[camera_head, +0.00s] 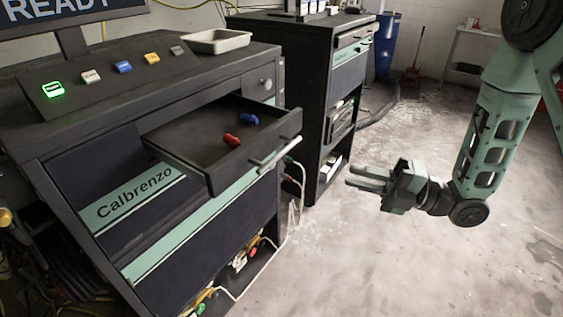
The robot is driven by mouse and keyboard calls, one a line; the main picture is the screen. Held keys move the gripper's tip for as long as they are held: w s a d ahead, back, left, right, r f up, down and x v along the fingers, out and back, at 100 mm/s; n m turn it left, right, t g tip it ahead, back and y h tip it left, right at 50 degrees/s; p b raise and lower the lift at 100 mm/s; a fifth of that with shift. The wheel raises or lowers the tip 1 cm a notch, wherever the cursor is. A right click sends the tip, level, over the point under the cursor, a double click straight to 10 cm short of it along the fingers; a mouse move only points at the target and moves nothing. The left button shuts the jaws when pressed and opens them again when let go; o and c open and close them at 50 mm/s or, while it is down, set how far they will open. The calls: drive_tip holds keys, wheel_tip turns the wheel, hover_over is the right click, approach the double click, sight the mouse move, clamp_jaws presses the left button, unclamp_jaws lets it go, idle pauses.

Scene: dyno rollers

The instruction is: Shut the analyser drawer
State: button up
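The analyser drawer (198,148) stands pulled out from the dark Calbrenzo cabinet (150,228) at the left. Its metal bar handle (276,153) is on the front face, towards the right. A red piece (231,140) and a blue piece (249,118) lie inside the drawer. My gripper (349,176) is to the right of the drawer and apart from it, over the open floor, with its fingers pointing left. The fingers look parted, with a narrow gap and nothing seen between them.
On the cabinet top are a row of coloured buttons (123,67), one lit green, and a pale tray (217,41). A second dark cabinet (311,88) stands behind. A white cable (300,190) hangs near the drawer's front. The floor (400,260) at the right is clear.

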drive_tip(key=p, duration=0.6)
approach(280, 154)
drive_tip(key=shift+y, duration=0.4)
drive_tip(key=x, duration=0.6)
drive_tip(key=w+f+x, duration=0.1)
drive_tip(key=x, duration=0.3)
drive_tip(key=shift+f, duration=0.1)
clamp_jaws()
